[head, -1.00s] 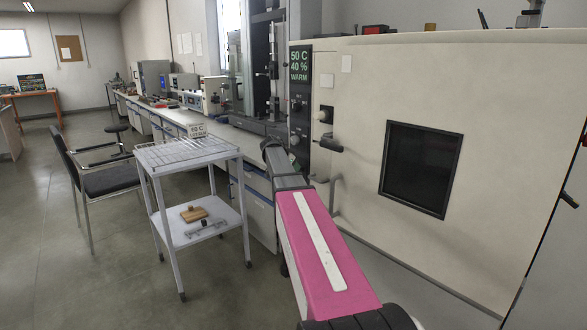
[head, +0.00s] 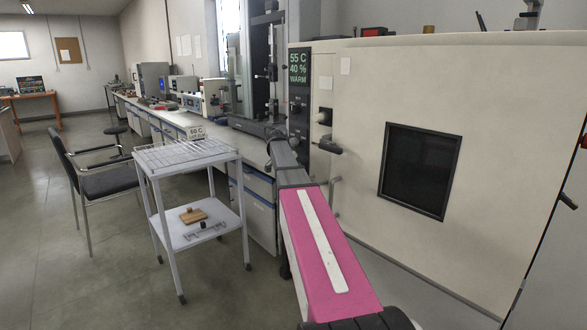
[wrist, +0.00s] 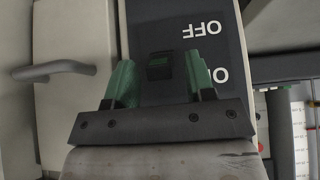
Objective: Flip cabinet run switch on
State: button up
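The pale cabinet (head: 360,100) stands on the right with a dark control panel (head: 299,105) along its left edge. The panel's display (head: 299,65) reads 55 C, 40 %, WARM. In the wrist view the panel (wrist: 150,20) carries upside-down white lettering (wrist: 201,30) reading OFF, and a partly hidden second label. In the head view my gripper (head: 283,152) is by the panel's lower part.
A dark knob-like fitting (head: 328,146) and a grey handle (head: 335,195) stick out from the cabinet front near my arm.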

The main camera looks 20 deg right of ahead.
jog(key=v, duration=1)
jog(key=shift+a+r, duration=0.25)
jog(key=s+a+f+n+y, duration=0.1)
jog(key=s+a+f+n, duration=0.2)
jog(key=f, duration=0.4)
jog(key=s+a+f+n+y, duration=0.1)
jog(key=s+a+f+n, duration=0.15)
jog(key=s+f, duration=0.45)
jog(key=s+a+f+n+y, duration=0.1)
jog(key=s+a+f+n, duration=0.15)
jog(key=f, duration=0.55)
jog(key=s+a+f+n+g+y, duration=0.1)
jog(key=s+a+f+n, duration=0.2)
jog(key=s+f, duration=0.4)
jog(key=s+a+f+n+g+y, duration=0.1)
jog(key=s+a+f, duration=0.5)
jog(key=s, duration=0.6)
notch_tip(320, 180, down, 2)
jog(key=shift+s+f+n+y, duration=0.2)
jog(key=shift+n+y, duration=0.5)
jog(key=shift+n, duration=0.3)
